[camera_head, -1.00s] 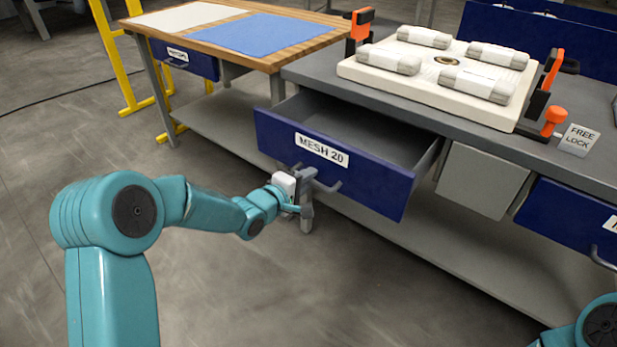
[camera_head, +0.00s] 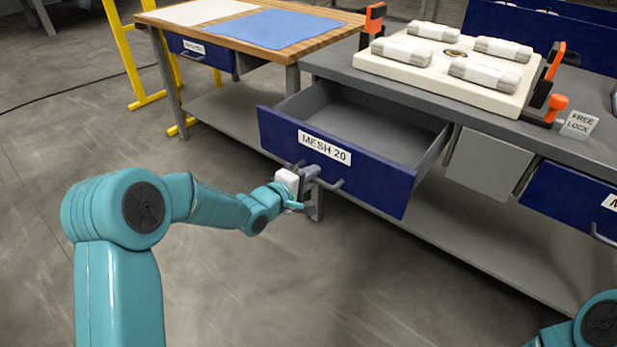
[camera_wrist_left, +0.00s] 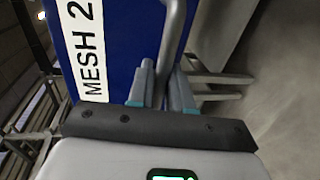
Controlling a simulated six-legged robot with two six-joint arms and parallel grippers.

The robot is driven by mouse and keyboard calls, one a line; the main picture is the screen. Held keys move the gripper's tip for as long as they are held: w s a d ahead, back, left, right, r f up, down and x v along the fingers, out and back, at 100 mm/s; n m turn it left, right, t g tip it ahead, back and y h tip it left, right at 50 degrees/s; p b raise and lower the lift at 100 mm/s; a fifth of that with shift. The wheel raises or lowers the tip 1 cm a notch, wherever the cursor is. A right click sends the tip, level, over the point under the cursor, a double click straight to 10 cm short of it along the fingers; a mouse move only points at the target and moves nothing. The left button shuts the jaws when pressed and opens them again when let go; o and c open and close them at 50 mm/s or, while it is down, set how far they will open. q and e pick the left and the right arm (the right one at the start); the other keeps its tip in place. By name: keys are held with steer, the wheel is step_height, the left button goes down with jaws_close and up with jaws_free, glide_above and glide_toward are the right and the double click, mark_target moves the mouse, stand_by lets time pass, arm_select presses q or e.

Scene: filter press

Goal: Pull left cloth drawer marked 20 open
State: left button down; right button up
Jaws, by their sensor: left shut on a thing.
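The blue drawer front labelled MESH 20 (camera_head: 374,183) is pulled well out from under the grey bench, and its grey inside looks empty in the head view. It also shows turned sideways in the left wrist view (camera_wrist_left: 120,25). Its grey bar handle (camera_wrist_left: 174,40) runs between the fingers in the left wrist view. My left gripper (camera_head: 310,178) is shut on this handle at the drawer's front; its fingers also show in the left wrist view (camera_wrist_left: 163,88). Only a teal joint of my right arm shows at the lower right; its gripper is out of view.
A cream plate (camera_head: 440,75) with several wrapped bundles and orange-handled clamps sits on the grey bench (camera_head: 335,62). Another blue drawer (camera_head: 572,203) is closed. A wooden table (camera_head: 290,45) holds a blue cloth (camera_head: 262,28). Floor in front is clear.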

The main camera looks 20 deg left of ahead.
arm_select(q)
steer(key=c, duration=1.2)
jaws_free()
steer(key=shift+w, duration=0.1)
steer(key=shift+c, duration=0.2)
steer(key=p+v, duration=0.3)
steer(key=v, duration=1.3)
steer(key=shift+s, duration=0.2)
